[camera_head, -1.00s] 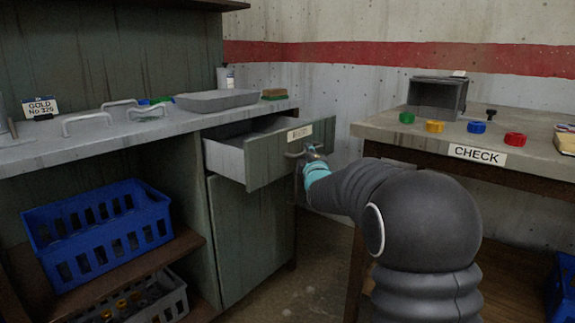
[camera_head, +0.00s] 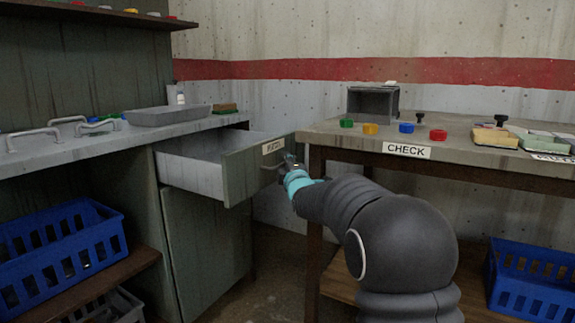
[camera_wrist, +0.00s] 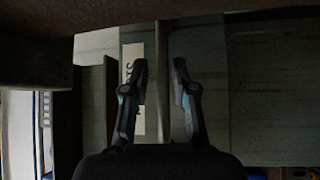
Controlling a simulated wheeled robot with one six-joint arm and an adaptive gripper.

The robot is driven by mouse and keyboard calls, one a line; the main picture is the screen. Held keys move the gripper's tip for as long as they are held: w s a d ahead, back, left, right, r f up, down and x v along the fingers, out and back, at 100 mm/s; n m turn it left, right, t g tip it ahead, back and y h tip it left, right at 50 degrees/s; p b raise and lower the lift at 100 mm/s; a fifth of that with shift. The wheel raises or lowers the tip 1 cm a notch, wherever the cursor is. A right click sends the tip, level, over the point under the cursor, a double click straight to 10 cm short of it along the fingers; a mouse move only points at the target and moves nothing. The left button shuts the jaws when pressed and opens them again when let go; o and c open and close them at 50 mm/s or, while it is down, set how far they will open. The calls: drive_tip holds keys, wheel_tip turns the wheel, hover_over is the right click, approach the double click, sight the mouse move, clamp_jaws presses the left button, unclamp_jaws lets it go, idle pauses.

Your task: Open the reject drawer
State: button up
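The reject drawer (camera_head: 248,172), with a label on its green front, stands pulled well out of the left cabinet, its pale side and inside showing. My gripper (camera_head: 289,162) is at the drawer front, by its handle. In the wrist view the drawer's label (camera_wrist: 134,62) lies to the left of the handle bar (camera_wrist: 161,75). The two fingers of my gripper (camera_wrist: 161,85) stand apart on either side of that bar, with a narrow gap showing at each side. In the head view the fingertips are small and partly hidden, so contact is hard to tell.
The left counter (camera_head: 60,158) carries a grey tray (camera_head: 168,115). Blue crates (camera_head: 60,250) (camera_head: 530,280) sit on low shelves. Floor shows between cabinet and table.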

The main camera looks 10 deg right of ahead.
drive_tip(key=shift+s+a+f, duration=0.1)
drive_tip(key=shift+s+a, duration=0.05)
drive_tip(key=shift+a, duration=0.25)
drive_tip(key=s+d+f, duration=0.1)
drive_tip(key=s, duration=1)
drive_tip(key=shift+s+d+f, duration=0.3)
drive_tip(key=shift+d, duration=0.05)
